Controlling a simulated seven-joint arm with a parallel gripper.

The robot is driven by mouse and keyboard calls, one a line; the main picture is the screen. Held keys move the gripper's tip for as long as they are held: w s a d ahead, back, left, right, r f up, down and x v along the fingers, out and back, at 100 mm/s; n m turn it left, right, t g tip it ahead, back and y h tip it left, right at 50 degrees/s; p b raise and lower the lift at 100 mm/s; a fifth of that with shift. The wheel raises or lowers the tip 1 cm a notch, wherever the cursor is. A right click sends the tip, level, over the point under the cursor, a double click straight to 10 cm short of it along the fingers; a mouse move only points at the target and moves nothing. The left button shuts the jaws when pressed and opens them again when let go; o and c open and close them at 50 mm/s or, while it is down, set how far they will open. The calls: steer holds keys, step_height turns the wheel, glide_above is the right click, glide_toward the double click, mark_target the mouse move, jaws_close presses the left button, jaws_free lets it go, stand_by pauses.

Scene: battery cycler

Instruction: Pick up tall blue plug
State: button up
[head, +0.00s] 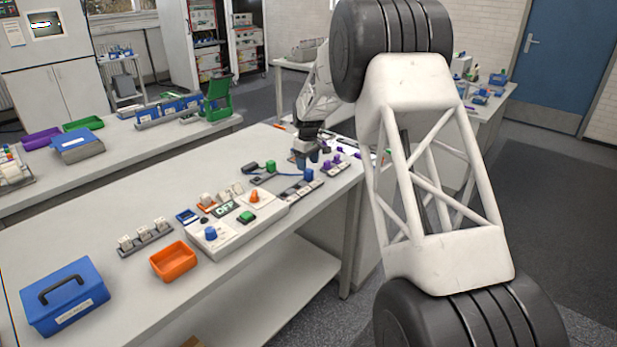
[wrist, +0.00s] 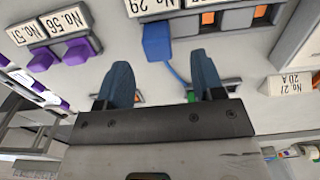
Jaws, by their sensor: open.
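A blue plug (wrist: 157,42) with a blue cable stands at the row of sockets labelled No. 29 in the wrist view. In the head view the blue plug (head: 308,174) is at the far part of the bench, just below my gripper (head: 306,160). My gripper (wrist: 160,64) is open and empty. In the wrist view the plug appears beyond the fingertips, between the two fingers and apart from them. The cable runs down toward the right finger, which hides part of it.
Purple plugs (wrist: 76,52) stand at sockets labelled No. 56 and No. 57 to the left. A green block (head: 270,166) lies left of the blue plug. A white control panel (head: 225,237) with knobs, an orange tray (head: 173,261) and a blue case (head: 64,296) are nearer on the bench.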

mark_target(308, 170)
steer(key=shift+f, duration=0.1)
steer(key=shift+d+f, duration=0.15)
steer(key=shift+f, duration=2.35)
steer(key=shift+c, duration=0.4)
steer(key=c, duration=0.9)
